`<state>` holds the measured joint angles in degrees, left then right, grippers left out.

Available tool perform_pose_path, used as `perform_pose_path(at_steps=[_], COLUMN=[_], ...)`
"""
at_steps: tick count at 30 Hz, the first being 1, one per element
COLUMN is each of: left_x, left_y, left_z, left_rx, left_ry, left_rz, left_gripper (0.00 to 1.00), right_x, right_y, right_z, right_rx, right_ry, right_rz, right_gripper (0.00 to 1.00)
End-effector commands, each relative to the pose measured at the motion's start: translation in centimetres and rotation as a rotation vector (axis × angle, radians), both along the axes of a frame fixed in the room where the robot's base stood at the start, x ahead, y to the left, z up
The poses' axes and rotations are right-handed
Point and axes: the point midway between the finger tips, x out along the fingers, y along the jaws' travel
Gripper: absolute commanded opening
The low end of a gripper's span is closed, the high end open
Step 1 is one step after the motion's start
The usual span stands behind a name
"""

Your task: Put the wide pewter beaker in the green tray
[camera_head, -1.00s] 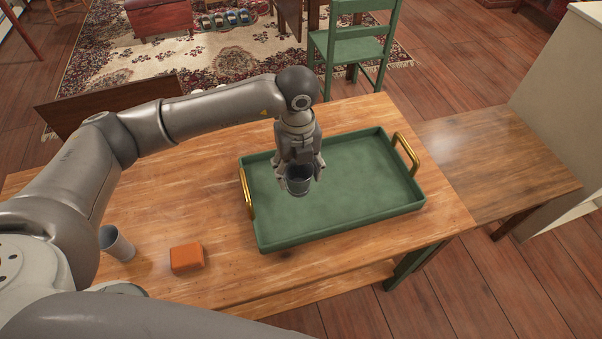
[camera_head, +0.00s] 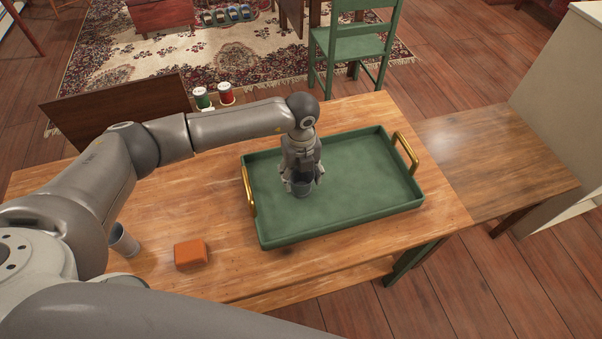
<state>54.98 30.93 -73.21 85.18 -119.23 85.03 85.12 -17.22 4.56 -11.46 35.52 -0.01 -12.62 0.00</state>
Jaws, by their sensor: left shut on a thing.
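The green tray (camera_head: 370,211) with gold handles lies on the wooden table. My left gripper (camera_head: 302,181) points down inside the tray's outline, toward its left half. It is shut on a small dark grey pewter beaker (camera_head: 302,189), which is upright and low over the tray floor. I cannot tell whether its base touches the tray. Another grey metal beaker (camera_head: 124,241), taller and narrower, stands at the table's left, partly hidden by my arm. My right gripper is not in view.
An orange block (camera_head: 191,253) sits on the table left of the tray. Two small spools or cans, one green (camera_head: 202,98) and one red (camera_head: 226,94), show behind my arm. A green chair (camera_head: 352,45) stands behind the table. The tray's right half is clear.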

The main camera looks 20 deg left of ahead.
Motion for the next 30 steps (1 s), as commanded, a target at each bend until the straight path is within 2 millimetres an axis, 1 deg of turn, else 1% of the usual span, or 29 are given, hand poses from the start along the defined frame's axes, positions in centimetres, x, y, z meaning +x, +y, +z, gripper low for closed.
perform_pose_path(at_steps=[3,4,9,18,22,23,26,30], left_x=[0.0,0.0,0.0,0.0,0.1,0.1,0.2,0.2], left_y=[0.0,0.0,0.0,0.0,0.0,0.0,-0.1,0.0], left_z=[-0.4,-0.4,-0.3,-0.2,0.4,0.7,2.4,5.5], left_rx=[-0.001,0.000,0.000,0.000,0.000,-0.001,-0.002,-0.002], left_ry=[-0.001,0.000,0.000,0.000,-0.001,-0.003,-0.006,-0.006], left_rz=[0.000,0.000,0.000,0.000,0.000,-0.001,-0.002,-0.001], left_gripper=[0.29,0.60,0.81,0.81,0.81,0.81,0.81,0.81], right_x=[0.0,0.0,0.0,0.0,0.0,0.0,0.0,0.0], right_y=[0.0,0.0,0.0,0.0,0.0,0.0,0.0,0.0], right_z=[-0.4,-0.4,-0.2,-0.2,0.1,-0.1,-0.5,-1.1], right_rx=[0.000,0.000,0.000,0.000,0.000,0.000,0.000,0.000], right_ry=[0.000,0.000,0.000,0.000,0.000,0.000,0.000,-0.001], right_rz=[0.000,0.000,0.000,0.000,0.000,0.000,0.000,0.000], right_gripper=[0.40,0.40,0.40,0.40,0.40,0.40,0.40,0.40])
